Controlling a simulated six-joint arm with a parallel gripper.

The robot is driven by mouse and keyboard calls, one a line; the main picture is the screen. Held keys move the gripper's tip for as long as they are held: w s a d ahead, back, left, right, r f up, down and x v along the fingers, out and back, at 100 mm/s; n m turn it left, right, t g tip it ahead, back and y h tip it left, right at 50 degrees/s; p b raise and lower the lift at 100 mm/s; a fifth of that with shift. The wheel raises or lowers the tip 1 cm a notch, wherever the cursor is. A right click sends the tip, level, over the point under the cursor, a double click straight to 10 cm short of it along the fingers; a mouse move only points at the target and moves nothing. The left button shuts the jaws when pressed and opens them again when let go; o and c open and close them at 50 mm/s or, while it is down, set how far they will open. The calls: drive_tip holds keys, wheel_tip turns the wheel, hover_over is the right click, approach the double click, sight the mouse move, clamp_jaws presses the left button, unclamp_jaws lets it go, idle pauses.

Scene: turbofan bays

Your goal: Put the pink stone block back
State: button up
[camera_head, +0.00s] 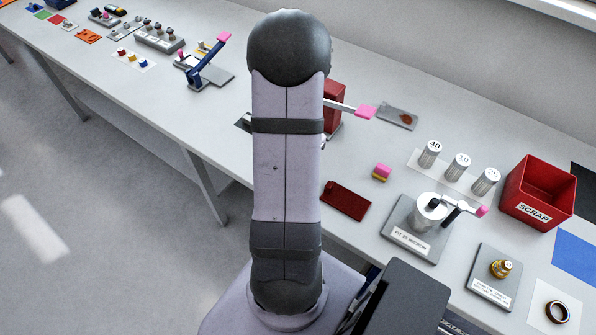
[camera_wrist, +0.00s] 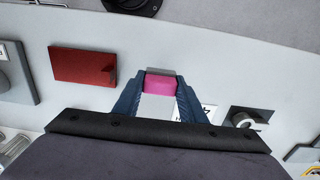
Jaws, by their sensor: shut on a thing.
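My gripper (camera_wrist: 160,78) shows in the wrist view, its two blue fingers shut on a block with a pink face and a dark grey end, the pink stone block (camera_wrist: 160,84). The block sits between the fingertips, above a pale surface; I cannot tell whether it touches it. In the head view my arm hides the gripper and the held block.
A dark red slab (camera_head: 346,200) lies beside my arm. A lever fixture (camera_head: 425,225), several numbered cylinders (camera_head: 458,165) and a red SCRAP bin (camera_head: 538,192) stand on the right. In the wrist view, a red slab (camera_wrist: 83,67) is left and a round fitting (camera_wrist: 243,118) right.

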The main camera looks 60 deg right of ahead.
drive_tip(key=shift+f+p, duration=0.35)
drive_tip(key=shift+f, duration=1.55)
drive_tip(key=shift+f, duration=0.1)
drive_tip(key=shift+f, duration=0.1)
drive_tip(key=o, duration=1)
drive_tip(key=shift+o, duration=0.2)
wheel_tip(320, 180, up, 12)
drive_tip(key=b, duration=0.2)
drive_tip(key=shift+r+b, duration=0.25)
drive_tip(key=shift+b, duration=0.15)
